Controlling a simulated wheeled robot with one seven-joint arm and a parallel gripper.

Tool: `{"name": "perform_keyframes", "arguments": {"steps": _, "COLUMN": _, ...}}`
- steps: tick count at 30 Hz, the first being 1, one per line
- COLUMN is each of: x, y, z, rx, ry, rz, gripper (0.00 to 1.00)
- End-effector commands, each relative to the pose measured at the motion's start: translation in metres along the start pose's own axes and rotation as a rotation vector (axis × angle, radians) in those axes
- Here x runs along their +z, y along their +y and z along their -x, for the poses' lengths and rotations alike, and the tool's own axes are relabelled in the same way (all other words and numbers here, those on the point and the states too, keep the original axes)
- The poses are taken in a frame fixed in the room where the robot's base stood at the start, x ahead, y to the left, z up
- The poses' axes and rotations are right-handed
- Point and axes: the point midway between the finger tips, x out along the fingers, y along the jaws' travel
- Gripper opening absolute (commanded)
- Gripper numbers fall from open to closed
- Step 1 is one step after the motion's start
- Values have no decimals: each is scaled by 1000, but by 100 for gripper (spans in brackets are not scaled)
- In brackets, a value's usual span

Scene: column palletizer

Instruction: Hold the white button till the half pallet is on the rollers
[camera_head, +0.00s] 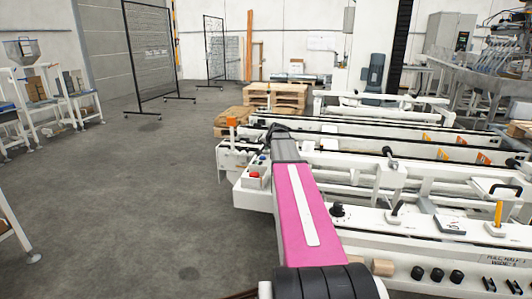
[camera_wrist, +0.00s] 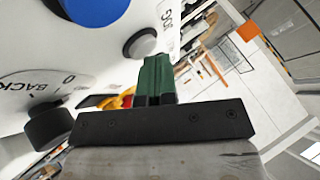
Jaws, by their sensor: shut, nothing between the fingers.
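In the wrist view the white button (camera_wrist: 140,45) sits in a dark ring on a white panel (camera_wrist: 60,52). My gripper (camera_wrist: 155,62) has its green fingers shut and empty, with the tips close by the button's lower right edge. I cannot tell whether they touch it. Wooden pallets (camera_head: 275,97) stand stacked beyond the machine, and a lower wooden pallet (camera_head: 233,121) is nearer. I cannot tell whether either is the half pallet, and no pallet on rollers is clearly visible.
A blue button (camera_wrist: 95,8) and a black knob (camera_wrist: 52,126) marked BACK are beside the white button. A red button (camera_head: 254,174) is on the machine's near corner. White machine rails (camera_head: 420,170) fill the right side. The grey floor (camera_head: 130,190) at left is open.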

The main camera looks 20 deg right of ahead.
Motion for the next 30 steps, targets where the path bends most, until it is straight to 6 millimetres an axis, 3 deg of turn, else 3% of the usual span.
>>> {"name": "perform_keyframes", "arguments": {"steps": 22, "x": -9, "y": -9, "z": 12, "rx": 0, "ry": 0, "rz": 0, "gripper": 0}}
{"name": "perform_keyframes", "arguments": {"steps": 30, "x": -19, "y": -19, "z": 26, "rx": 0, "ry": 1, "rz": 1, "gripper": 0}}
